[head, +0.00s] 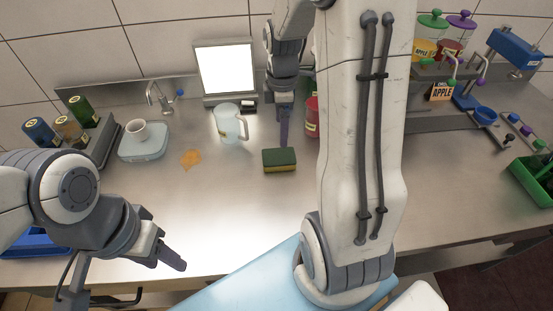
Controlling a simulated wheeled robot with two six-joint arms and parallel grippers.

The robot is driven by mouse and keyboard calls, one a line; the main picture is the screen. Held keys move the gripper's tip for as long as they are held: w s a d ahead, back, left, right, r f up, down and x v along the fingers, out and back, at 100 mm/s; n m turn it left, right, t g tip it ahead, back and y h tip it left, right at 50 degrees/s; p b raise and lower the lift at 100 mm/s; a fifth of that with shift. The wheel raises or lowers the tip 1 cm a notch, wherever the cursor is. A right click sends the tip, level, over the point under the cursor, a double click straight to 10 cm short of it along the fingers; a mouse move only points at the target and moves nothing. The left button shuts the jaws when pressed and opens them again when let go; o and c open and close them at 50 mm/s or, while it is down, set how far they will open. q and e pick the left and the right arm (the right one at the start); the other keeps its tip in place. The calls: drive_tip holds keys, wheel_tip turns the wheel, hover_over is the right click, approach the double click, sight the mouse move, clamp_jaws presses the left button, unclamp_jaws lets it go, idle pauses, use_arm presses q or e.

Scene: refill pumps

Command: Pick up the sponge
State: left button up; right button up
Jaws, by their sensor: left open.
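The sponge (279,163), yellow below with a dark green top, lies flat on the steel counter in the middle of the head view. My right gripper (284,138) points down at the sponge's back edge. Its fingertips look close to the green top, but I cannot tell whether they touch it or how far apart they are. My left gripper (122,278) is open and empty at the lower left, near the counter's front edge and well away from the sponge.
A clear jug (230,124) stands behind and left of the sponge; a red container (312,118) is at right, partly hidden by my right arm. An orange spill (190,158) lies left. A white cup (137,131) sits on a pale blue box (143,146). The front middle counter is clear.

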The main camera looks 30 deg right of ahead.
sight(281, 156)
drive_tip(key=f+p, duration=0.1)
drive_tip(key=f, duration=0.9)
drive_tip(key=shift+s+f, duration=0.1)
drive_tip(key=shift+s, duration=0.1)
drive_tip(key=c, duration=1.2)
